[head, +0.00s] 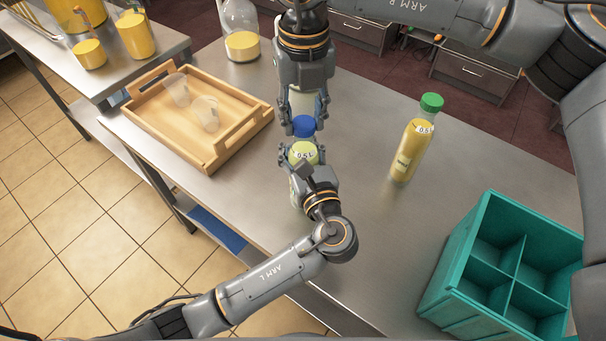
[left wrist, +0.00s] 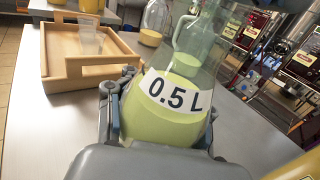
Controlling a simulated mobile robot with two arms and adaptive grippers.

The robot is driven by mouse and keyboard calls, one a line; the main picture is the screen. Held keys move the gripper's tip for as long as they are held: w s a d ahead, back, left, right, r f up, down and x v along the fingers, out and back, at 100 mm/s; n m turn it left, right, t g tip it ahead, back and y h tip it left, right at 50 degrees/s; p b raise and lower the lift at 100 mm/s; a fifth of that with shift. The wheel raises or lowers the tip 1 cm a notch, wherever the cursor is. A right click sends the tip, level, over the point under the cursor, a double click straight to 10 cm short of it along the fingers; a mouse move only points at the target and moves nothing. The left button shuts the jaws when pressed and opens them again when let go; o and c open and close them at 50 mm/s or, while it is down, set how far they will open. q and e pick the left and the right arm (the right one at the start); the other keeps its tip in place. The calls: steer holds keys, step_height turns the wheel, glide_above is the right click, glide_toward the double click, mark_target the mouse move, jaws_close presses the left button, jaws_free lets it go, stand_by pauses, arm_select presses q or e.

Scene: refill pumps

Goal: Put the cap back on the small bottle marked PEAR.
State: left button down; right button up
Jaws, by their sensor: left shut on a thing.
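A small clear bottle of pale green liquid with a 0.5 L label (head: 302,154) is upright in my left gripper (head: 300,175). The left wrist view shows it large (left wrist: 170,100), with my left fingers closed on its sides. The word PEAR does not show. A blue cap (head: 304,126) is at the bottle's top in the head view, between the fingertips of my right gripper (head: 304,130), which comes from above and appears shut on it. Whether the cap touches or sits on the neck cannot be told; the mouth is hidden.
A yellow bottle with a green cap (head: 411,150) stands to the right. A teal divided crate (head: 455,262) is at the lower right. A wooden tray (head: 150,128) with two clear cups is at the left. A glass jug (head: 241,45) stands behind. Bare table lies between bottles and crate.

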arm_select(q)
steer(key=shift+f, duration=0.1)
arm_select(e)
steer(key=o, duration=0.4)
step_height(320, 180, up, 12)
stand_by(0.4)
arm_select(q)
steer(key=shift+c, duration=2.3)
jaws_free()
